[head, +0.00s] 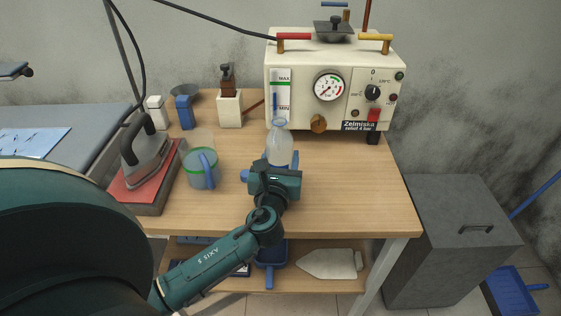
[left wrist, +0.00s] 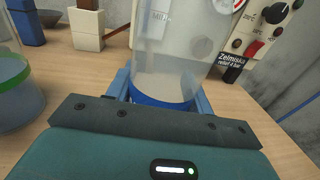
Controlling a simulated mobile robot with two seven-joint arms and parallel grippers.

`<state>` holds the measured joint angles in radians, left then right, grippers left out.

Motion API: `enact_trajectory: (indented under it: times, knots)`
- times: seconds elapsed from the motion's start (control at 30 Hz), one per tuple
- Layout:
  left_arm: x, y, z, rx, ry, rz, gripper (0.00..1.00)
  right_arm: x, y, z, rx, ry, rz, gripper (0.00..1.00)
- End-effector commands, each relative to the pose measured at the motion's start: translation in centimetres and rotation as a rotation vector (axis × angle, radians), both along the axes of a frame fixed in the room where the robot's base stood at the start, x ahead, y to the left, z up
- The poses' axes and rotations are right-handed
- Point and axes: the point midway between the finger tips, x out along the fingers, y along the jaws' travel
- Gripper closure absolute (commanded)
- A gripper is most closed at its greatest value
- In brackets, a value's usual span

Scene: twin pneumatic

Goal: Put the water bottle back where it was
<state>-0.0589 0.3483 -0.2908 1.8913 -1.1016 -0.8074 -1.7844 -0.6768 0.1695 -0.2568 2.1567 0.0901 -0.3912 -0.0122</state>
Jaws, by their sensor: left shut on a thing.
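The water bottle (head: 280,146) is clear with a blue band near its base, and stands upright in front of the white steam machine on the wooden table. It also shows in the left wrist view (left wrist: 168,55). My left gripper (head: 270,174) is shut on the lower part of the bottle, its blue fingers (left wrist: 203,104) on both sides of it. The bottle looks at or close to the table surface; I cannot tell whether its base touches. My right gripper is not in view.
The steam machine (head: 334,85) stands behind the bottle. A green-rimmed jug (head: 202,170) and an iron (head: 147,160) on a red pad are at left. Small containers (head: 229,108) stand at the back left. The table (head: 350,190) is clear at right. A grey cabinet (head: 450,240) stands beyond.

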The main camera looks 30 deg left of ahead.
Motion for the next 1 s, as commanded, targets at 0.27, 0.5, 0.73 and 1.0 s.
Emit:
enact_trajectory:
  times: [0.27, 0.5, 0.73, 1.0]
  knots:
    - [0.02, -0.01, -0.07, 0.000, -0.002, -0.001, 0.86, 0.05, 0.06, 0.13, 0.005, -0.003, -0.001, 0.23]
    - [0.00, -0.02, -0.31, -0.001, -0.001, -0.001, 0.36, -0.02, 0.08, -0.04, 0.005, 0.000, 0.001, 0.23]
    - [0.00, -0.02, -0.30, -0.001, -0.001, 0.000, 0.26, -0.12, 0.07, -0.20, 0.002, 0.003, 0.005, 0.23]
    - [-0.84, -0.41, -0.13, -0.002, 0.001, -0.001, 0.26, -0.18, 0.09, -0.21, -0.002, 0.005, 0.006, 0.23]
